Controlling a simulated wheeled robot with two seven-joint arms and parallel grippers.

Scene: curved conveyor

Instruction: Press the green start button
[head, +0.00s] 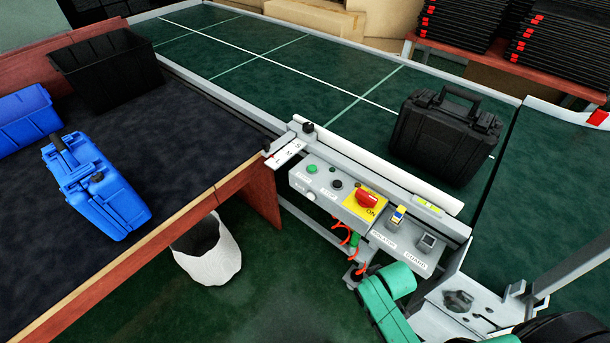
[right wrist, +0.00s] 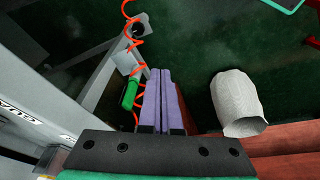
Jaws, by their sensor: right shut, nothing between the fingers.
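The green start button (head: 312,168) sits at the left end of the grey control panel (head: 378,226), near a black button (head: 337,184) and a red knob on a yellow plate (head: 367,198). My green right arm enters the head view at the bottom, below the panel; its fingertips cannot be made out there. In the right wrist view my right gripper (right wrist: 161,78) has its two purple fingers together, empty, pointing toward the floor area beside the panel. The start button is not seen in that view. My left gripper is in neither view.
A coiled red cord with a green handle (right wrist: 130,94) hangs close to my right fingers. A white bin (head: 208,252) stands under the table edge. A black case (head: 444,137) is on the conveyor. A blue case (head: 96,187) lies on the dark table.

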